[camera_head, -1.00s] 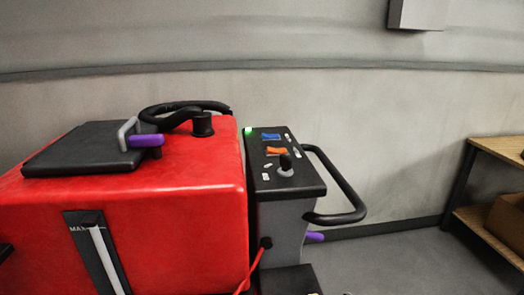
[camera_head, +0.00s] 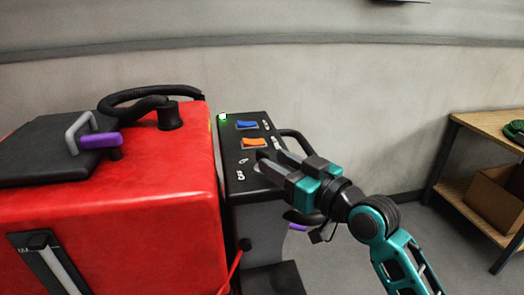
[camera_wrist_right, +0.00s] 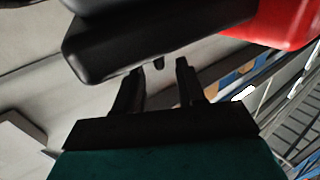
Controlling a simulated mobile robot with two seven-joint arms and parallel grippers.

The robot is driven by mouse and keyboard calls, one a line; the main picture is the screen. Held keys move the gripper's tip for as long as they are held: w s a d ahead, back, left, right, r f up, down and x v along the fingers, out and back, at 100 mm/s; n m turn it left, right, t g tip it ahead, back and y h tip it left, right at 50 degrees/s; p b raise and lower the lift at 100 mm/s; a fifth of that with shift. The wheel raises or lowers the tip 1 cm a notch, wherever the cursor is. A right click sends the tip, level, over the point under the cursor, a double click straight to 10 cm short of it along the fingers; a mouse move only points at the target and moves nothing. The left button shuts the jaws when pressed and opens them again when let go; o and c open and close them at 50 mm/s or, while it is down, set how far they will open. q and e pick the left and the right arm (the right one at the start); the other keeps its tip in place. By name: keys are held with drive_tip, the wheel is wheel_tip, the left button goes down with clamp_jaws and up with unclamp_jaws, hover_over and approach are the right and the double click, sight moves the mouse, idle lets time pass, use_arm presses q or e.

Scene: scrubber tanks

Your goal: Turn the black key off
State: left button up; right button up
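The black key (camera_head: 262,156) stands on the dark control panel (camera_head: 232,182) of the red scrubber, below the orange switch. My right gripper (camera_head: 270,170) is at the panel, right beside the key, and hides part of it and its grey base. In the right wrist view the two dark fingers (camera_wrist_right: 160,88) stand apart with a gap between them. A small dark piece shows near their tips, but I cannot tell whether it is the key. I cannot tell whether the fingers touch the key. My left gripper is not in view.
A blue switch (camera_head: 247,125), an orange switch (camera_head: 254,142) and a green light (camera_head: 223,116) sit on the panel. A black handle (camera_head: 294,135) loops out behind my gripper. The red tank (camera_head: 130,220) is at left. A wooden shelf (camera_head: 490,125) stands at right.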

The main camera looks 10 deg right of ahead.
sight(269, 158)
drive_tip(key=x, duration=0.5)
clamp_jaws()
idle(0.3)
